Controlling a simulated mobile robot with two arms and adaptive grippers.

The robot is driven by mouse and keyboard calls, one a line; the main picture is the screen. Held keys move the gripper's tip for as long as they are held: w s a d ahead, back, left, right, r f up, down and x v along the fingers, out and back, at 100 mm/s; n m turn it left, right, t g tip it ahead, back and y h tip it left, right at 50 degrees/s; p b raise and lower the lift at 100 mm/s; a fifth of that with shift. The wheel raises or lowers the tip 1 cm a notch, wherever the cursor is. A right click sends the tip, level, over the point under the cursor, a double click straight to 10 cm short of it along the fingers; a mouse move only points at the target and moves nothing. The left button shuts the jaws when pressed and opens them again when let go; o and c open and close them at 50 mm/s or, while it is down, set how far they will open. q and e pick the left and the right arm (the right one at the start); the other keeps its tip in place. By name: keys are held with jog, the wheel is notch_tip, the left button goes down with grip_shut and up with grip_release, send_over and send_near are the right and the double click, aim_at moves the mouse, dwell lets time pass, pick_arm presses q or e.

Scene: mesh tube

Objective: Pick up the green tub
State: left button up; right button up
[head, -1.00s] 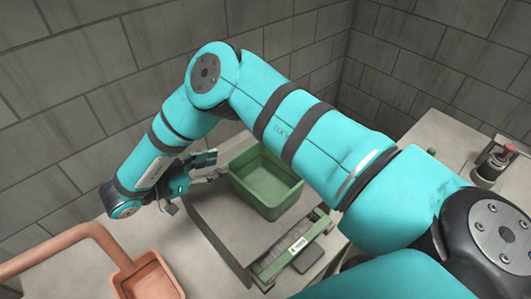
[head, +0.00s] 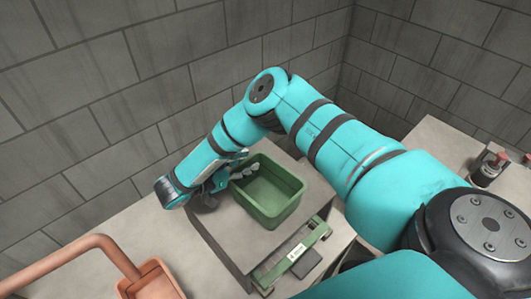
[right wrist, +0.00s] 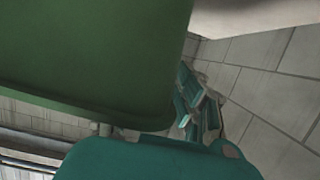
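The green tub (head: 272,212) is an open, empty-looking rectangular container. It stands upright on a raised grey block in the middle of the head view. My right gripper (head: 240,175) is at the tub's left rim, with pale fingertips showing over or just inside that edge. Whether the fingers touch the rim or close on it is hidden. In the right wrist view the green tub (right wrist: 90,60) fills the upper left, close to the camera, with teal finger parts of my right gripper (right wrist: 195,105) beside it. My left gripper is not in view.
A green-framed device with a white label (head: 297,253) sits in front of the tub. A terracotta container with a pipe-like arm (head: 152,284) is at lower left. A red-topped bottle (head: 488,170) stands far right. Grey block walls (head: 110,90) close off the back.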

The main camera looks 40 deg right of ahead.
grip_shut()
dwell(0.4)
